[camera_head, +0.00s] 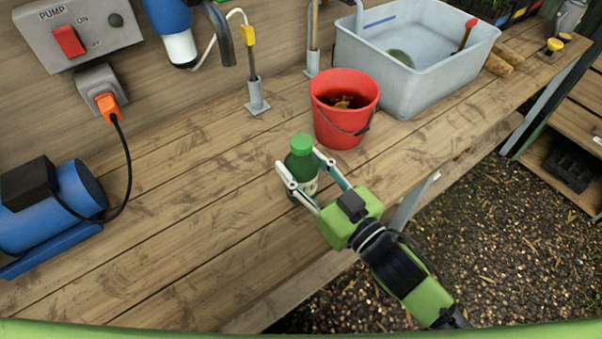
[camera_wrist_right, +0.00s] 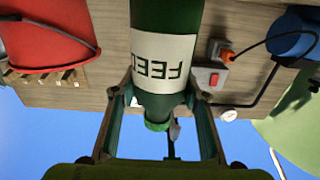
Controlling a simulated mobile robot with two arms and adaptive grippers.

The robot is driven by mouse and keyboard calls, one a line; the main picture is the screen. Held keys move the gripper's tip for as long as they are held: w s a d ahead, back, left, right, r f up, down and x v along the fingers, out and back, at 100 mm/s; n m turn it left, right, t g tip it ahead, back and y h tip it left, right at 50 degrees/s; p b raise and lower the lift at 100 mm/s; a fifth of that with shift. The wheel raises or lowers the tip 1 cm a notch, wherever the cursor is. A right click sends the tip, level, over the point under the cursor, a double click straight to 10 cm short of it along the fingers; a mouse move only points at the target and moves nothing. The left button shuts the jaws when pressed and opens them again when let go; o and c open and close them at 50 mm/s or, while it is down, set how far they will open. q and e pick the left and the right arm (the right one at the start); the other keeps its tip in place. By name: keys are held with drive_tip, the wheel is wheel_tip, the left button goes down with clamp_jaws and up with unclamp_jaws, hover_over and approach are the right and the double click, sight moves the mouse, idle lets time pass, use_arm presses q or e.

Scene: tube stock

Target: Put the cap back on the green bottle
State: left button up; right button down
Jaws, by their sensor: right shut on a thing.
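The green bottle (camera_head: 300,163) stands near the middle of the workbench in the head view, with a brighter green cap (camera_head: 301,142) at its top. I cannot tell whether the cap is screwed down. My right gripper (camera_head: 301,160) is shut on the bottle, one finger on each side of its body. In the right wrist view the picture is upside down. The bottle (camera_wrist_right: 166,18) there shows a white label reading FEED, and the bright green cap (camera_wrist_right: 157,126) shows below, between the fingers. The bottle's base is out of that view. My left gripper is not in view.
A red bucket (camera_head: 338,128) stands just behind and right of the bottle. A grey basin (camera_head: 400,95) is farther right. A blue pump (camera_head: 50,205) and a switch box (camera_head: 85,30) are at left. The bench (camera_head: 190,225) is clear in front left.

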sight(301, 176)
drive_tip(key=shift+w+a+f, duration=0.1)
drive_tip(key=shift+w+f, duration=0.1)
drive_tip(key=shift+f, duration=1.55)
drive_tip(key=shift+f, duration=0.15)
drive_tip(key=c, duration=1.2)
unclamp_jaws()
drive_tip(key=shift+f, duration=0.1)
drive_tip(key=v, duration=1.2)
drive_tip(key=shift+r, duration=0.2)
